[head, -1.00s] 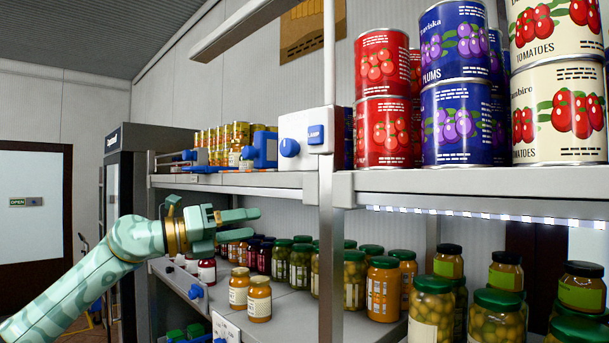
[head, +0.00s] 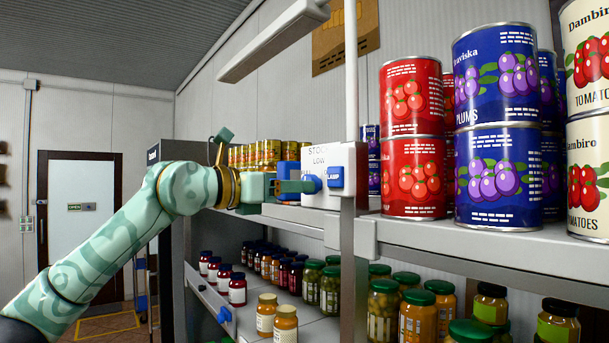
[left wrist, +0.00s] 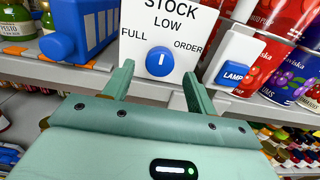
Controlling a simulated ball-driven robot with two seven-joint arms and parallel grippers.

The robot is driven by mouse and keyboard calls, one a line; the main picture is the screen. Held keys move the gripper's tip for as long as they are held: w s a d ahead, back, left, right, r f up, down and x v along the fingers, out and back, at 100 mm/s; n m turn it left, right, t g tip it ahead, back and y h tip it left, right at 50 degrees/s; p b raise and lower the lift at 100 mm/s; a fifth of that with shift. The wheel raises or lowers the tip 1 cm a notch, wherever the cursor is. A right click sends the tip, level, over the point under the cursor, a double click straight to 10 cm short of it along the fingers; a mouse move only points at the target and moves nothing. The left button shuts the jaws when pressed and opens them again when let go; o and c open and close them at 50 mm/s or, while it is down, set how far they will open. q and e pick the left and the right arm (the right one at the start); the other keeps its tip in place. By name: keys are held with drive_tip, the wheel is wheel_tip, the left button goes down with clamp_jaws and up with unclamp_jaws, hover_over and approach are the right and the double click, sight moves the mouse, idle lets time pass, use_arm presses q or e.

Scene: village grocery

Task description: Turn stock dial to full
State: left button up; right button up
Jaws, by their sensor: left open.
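The blue stock dial (left wrist: 160,61) sits on a white panel (left wrist: 185,22) marked STOCK, with FULL to the left, LOW above and ORDER to the right. Its white mark stands about upright, toward LOW. In the head view the dial (head: 313,184) is partly covered by my fingers. My left gripper (head: 297,186) is open and level with the dial, close in front of it. In the left wrist view the left gripper's fingers (left wrist: 158,74) are either side of the dial, apart from it in the picture. Contact cannot be told. My right gripper is not in view.
A blue LAMP switch (left wrist: 233,73) is right of the dial. A shelf post (head: 352,90) and stacked red cans (head: 412,100) stand to the right. Jars (head: 285,322) fill the shelf below.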

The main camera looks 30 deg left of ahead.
sight(318, 182)
use_arm(q)
drive_tip(key=p+x, duration=0.1)
drive_tip(key=x, duration=0.2)
drive_tip(key=shift+w+d, duration=0.1)
drive_tip(key=shift+w, duration=0.15)
drive_tip(key=shift+c, duration=0.4)
drive_tip(key=c, duration=0.9)
